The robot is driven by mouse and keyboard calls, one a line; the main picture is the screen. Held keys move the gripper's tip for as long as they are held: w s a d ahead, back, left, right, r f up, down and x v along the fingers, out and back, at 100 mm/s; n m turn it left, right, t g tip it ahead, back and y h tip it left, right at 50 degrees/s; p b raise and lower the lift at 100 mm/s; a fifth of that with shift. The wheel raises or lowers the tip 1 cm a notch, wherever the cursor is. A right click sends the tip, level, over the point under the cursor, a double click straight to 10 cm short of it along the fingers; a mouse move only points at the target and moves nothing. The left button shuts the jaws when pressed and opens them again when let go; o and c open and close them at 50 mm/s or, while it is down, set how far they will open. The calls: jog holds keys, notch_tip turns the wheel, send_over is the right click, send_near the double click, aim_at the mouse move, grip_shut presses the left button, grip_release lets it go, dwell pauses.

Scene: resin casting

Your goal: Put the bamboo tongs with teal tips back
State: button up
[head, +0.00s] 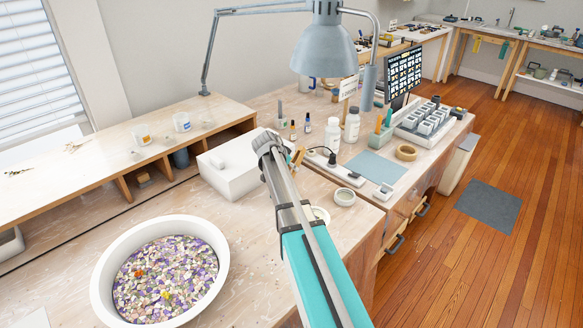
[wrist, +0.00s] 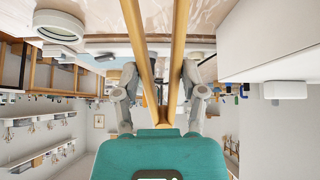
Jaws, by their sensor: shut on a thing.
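My gripper (wrist: 160,92) is in the wrist view, its two grey fingers closed on the sides of the bamboo tongs (wrist: 179,42). The tongs' two pale wooden arms run up out of the top of the picture, with a narrow gap between them. Their tips are out of the wrist view, so I see no teal on them. In the head view my arm hides the gripper. A short tan piece (head: 299,157) shows beside the wrist there, probably part of the tongs.
A white bowl (head: 99,285) of coloured chips stands at front left. A white box (head: 226,178) sits left of my arm. Bottles (head: 352,125), a power strip (head: 337,170), a teal holder (head: 381,134), a blue mat (head: 376,166) and a tape roll (head: 407,152) are right. A lamp (head: 326,50) hangs above.

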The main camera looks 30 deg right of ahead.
jog(key=shift+f+b, duration=0.6)
jog(key=shift+b, duration=0.05)
jog(key=o, duration=0.6)
jog(key=shift+c, duration=0.2)
jog(key=shift+r, duration=0.1)
jog(key=p+v, duration=1.1)
jog(key=v, duration=0.2)
jog(key=shift+d, duration=0.25)
jog(key=shift+w+r, duration=0.1)
jog(key=shift+r, duration=0.05)
dwell(0.4)
